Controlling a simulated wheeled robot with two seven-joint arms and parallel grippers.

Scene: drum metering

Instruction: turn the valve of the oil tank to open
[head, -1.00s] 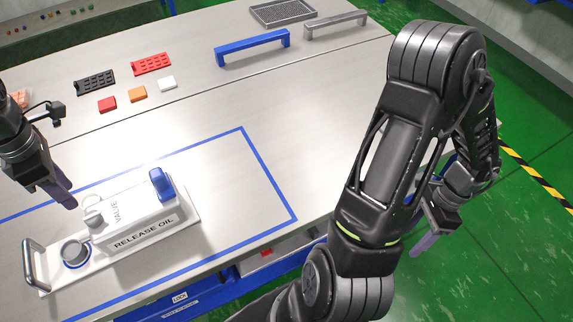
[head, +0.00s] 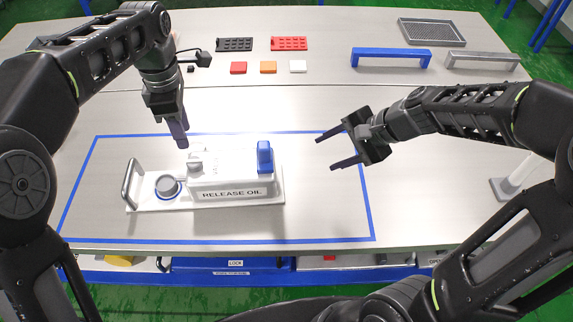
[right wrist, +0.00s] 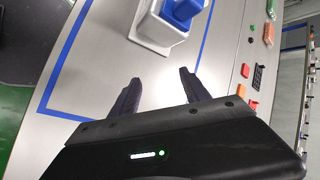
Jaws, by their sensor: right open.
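The white oil tank (head: 232,184), labelled RELEASE OIL, stands on a white base plate inside a blue-outlined area. A blue upright valve handle (head: 265,157) sits at its right end; it also shows at the top of the right wrist view (right wrist: 182,10). A small grey knob (head: 195,160) is at its left end. My right gripper (head: 326,150) is open and empty, right of the tank, its fingers pointing left toward the blue handle but apart from it. My left gripper (head: 180,138) points down behind the tank's left end; its fingers overlap, so its opening is unclear.
A round grey cup (head: 167,186) and a metal handle (head: 129,182) are on the base plate's left. Coloured blocks (head: 268,67), a blue bar handle (head: 391,58) and a mesh tray (head: 432,31) lie at the back. Clear tabletop separates the right gripper from the tank.

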